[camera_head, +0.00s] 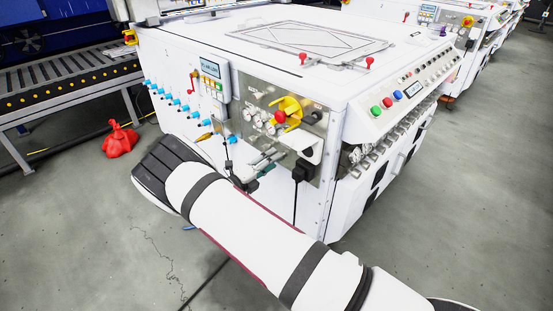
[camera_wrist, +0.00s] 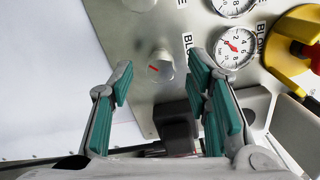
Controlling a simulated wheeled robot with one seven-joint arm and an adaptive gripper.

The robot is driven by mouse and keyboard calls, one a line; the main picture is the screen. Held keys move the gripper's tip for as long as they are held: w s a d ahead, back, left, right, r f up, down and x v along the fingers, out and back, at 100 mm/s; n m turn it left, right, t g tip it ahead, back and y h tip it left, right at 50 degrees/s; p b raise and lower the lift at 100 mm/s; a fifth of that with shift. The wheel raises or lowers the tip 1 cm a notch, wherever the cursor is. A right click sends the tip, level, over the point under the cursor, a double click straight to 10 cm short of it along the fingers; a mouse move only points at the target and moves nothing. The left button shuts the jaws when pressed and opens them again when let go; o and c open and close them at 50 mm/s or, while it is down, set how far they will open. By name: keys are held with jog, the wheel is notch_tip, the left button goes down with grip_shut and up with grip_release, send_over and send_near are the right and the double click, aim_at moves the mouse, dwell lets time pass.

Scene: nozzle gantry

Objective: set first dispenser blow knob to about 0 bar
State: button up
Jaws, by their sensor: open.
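A round grey knob (camera_wrist: 161,62) with a short red mark on its left side stands on the metal panel in the wrist view. A partly covered label beginning "BL" (camera_wrist: 187,42) is beside it. To its right is a white gauge (camera_wrist: 235,47) with a red needle; I cannot read its value surely. My gripper (camera_wrist: 160,70) is open and empty, its teal-padded fingers to either side of the knob in the picture, with no visible contact. In the head view my gripper (camera_head: 264,165) is in front of the panel, below the gauges.
A second knob (camera_wrist: 139,3) and gauge (camera_wrist: 231,6) are cut off at the wrist view's top. A yellow and red switch (camera_head: 288,112) is on the panel's right. A black box (camera_head: 301,171) protrudes below. Blue fittings (camera_head: 187,104) are left on the white machine (camera_head: 219,37).

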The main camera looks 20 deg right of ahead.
jog(key=v, duration=0.8)
jog(key=shift+s+a, duration=0.2)
jog(key=shift+a, duration=0.1)
